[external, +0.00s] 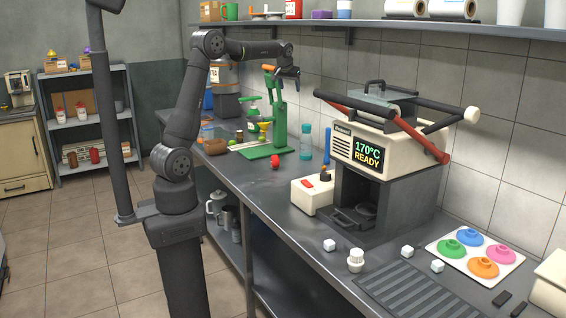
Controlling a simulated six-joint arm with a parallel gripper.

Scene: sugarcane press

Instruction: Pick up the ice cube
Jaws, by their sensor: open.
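Three small white cubes that look like ice cubes lie on the dark metal counter near the front: one on the left (330,245), one in the middle (407,251) and one on the right (437,266). They are apart from each other. My gripper (289,74) is open and high above the back of the counter, beside the top of a green lever press (278,115). It is far from the cubes, and I see nothing held in it.
A small white knobbed object (355,261) stands between the left and middle cubes. A hot press reading 170°C READY (368,150) stands behind them. A ribbed grate (415,292) and a tray of coloured lids (508,263) lie nearby. A shelf (400,27) overhangs the counter.

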